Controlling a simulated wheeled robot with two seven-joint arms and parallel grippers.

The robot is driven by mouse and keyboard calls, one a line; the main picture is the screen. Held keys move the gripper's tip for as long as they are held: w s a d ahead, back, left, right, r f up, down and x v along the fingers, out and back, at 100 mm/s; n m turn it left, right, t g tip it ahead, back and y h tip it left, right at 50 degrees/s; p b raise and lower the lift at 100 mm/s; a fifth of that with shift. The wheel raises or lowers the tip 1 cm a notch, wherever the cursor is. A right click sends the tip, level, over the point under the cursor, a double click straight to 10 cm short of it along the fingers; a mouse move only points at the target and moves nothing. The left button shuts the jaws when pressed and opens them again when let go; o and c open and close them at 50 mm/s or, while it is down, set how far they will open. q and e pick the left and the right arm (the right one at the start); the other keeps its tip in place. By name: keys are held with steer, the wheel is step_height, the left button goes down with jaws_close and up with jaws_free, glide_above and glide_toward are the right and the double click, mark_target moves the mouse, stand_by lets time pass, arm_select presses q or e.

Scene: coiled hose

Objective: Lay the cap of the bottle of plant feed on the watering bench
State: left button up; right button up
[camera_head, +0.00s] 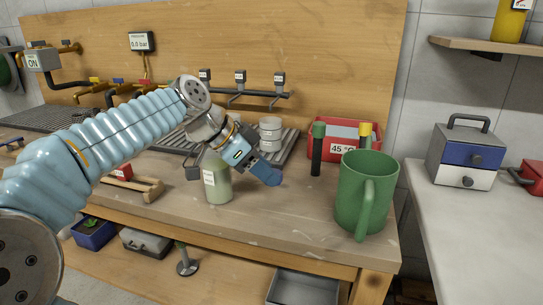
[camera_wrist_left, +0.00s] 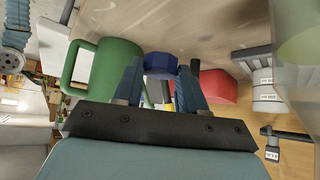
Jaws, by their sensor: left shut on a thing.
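The pale green bottle of plant feed (camera_head: 218,185), with a white label, stands upright near the front of the wooden watering bench (camera_head: 290,222). Part of it shows blurred at the right edge of the left wrist view (camera_wrist_left: 300,45). My left gripper (camera_head: 262,173) reaches down just right of the bottle. It is shut on the blue cap (camera_head: 274,181), which shows between the fingertips in the left wrist view (camera_wrist_left: 160,63). The cap is apart from the bottle and low over the bench; I cannot tell whether it touches the wood. My right gripper is not in view.
A green mug (camera_head: 364,190) stands to the right, with a dark green-topped stick (camera_head: 317,150) behind it. A red bin (camera_head: 345,128) labelled 45 °C and stacked white cups (camera_head: 270,133) stand behind. Bare wood lies between cap and mug. A wooden rack (camera_head: 140,190) is left of the bottle.

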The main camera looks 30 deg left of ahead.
arm_select(q)
steer(key=shift+f+b, duration=0.35)
steer(key=shift+f, duration=3)
steer(key=shift+f+b, duration=0.55)
steer(key=shift+b, duration=0.05)
steer(key=o, duration=1.2)
steer(key=shift+o, duration=0.2)
